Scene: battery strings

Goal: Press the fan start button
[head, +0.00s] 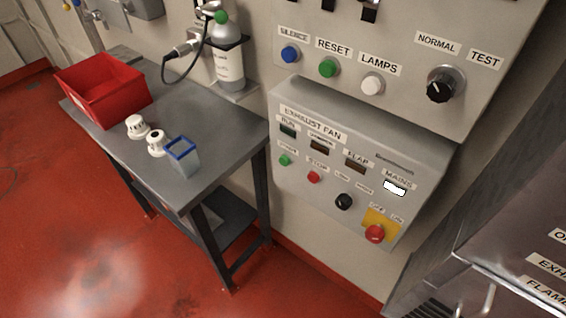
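The exhaust fan panel (361,160) is a grey sloped box on the wall, right of centre in the head view. A small green button (285,160) sits at its left under the RUN lamp (288,131), with a small blurred label above it that seems to read START. To its right are a red button (314,177) labelled STOP, a black knob (344,201) and a red rotary switch (375,233) on a yellow plate. The MAINS lamp (395,187) is lit white; the RUN lamp looks dark. Neither of my grippers is in view.
A grey table (222,128) left of the panel holds a red bin (103,87), two white caps and a blue-rimmed container (183,155). An upper panel (405,55) has SILENCE, RESET and LAMPS buttons. A metal cabinet (500,240) stands at lower right. Red floor shows at left.

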